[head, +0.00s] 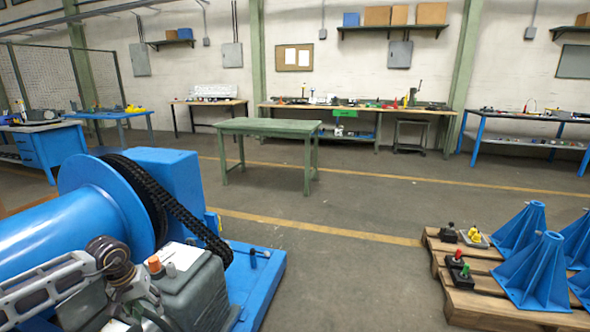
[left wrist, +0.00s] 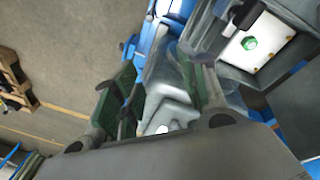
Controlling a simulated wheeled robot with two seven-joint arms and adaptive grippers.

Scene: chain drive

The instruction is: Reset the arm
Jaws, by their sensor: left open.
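My left arm comes in from the lower left in the head view, and its gripper (head: 138,298) is low in front of the grey motor housing (head: 195,285). In the left wrist view the left gripper (left wrist: 160,75) has its two fingers spread apart. Grey housing shows behind and between them, with no object clearly held; contact cannot be told. A black chain (head: 190,215) runs from the large wheel of the blue machine (head: 70,225) down behind the housing. My right gripper is in neither view.
A wooden pallet (head: 440,262) with blue stands (head: 538,275) and small parts is at the right. A green table (head: 268,126) stands mid-floor. Workbenches line the back wall. Open floor (head: 350,270) lies between machine and pallet.

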